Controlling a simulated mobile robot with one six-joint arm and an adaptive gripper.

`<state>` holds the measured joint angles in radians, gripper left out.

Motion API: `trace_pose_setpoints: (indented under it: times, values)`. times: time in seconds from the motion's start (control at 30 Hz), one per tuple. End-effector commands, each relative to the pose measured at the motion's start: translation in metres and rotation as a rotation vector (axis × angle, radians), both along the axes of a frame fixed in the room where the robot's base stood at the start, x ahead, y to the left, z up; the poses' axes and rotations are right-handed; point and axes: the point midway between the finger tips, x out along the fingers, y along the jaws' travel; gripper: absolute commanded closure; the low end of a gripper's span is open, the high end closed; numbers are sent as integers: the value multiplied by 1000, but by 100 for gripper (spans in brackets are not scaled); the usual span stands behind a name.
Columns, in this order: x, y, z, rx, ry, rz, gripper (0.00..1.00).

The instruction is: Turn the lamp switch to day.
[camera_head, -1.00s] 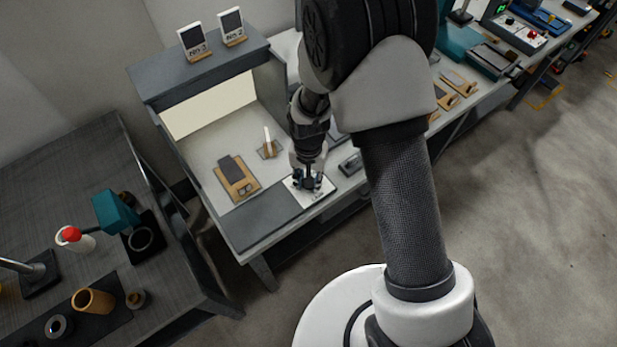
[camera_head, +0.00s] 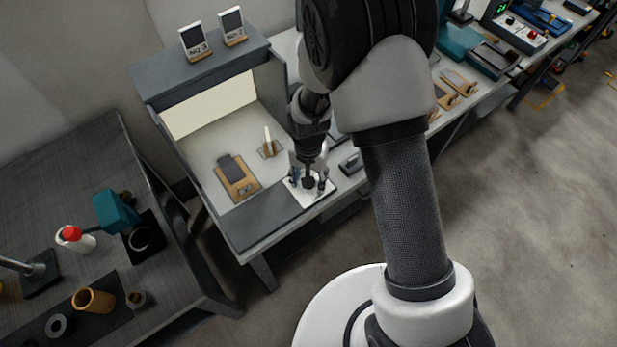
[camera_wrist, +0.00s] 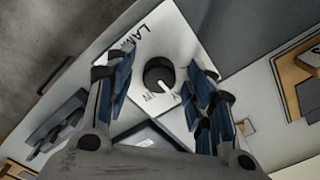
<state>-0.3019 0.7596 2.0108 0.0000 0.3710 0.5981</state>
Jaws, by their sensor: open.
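The lamp switch is a round black knob (camera_wrist: 159,73) with a white pointer, on a white panel (camera_wrist: 180,38) lettered "LAM..." in the wrist view. The pointer is aimed toward the lower right of that view. My gripper (camera_wrist: 160,88) is open, with one blue-padded finger on each side of the knob and gaps between. In the head view my gripper (camera_head: 309,184) is over the white panel (camera_head: 318,193) at the booth's front right corner; the knob cannot be made out there.
The light booth (camera_head: 205,84) has a lit back wall, with a wooden holder (camera_head: 237,178) and a small wooden stand (camera_head: 270,148) inside. Two numbered cards stand on its roof. A dark table (camera_head: 75,185) with a white red-capped bottle (camera_head: 75,239) is at left.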

Motion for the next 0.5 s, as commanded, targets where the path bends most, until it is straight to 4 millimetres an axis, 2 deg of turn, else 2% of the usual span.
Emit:
trace_pose_setpoints:
  times: [0.27, 0.37, 0.5]
  values:
    - [0, 0, 3, 0, -1, 0, 50]
    - [1, 0, 13, 1, -2, 0, 50]
    - [2, 0, 39, 1, -6, 0, 50]
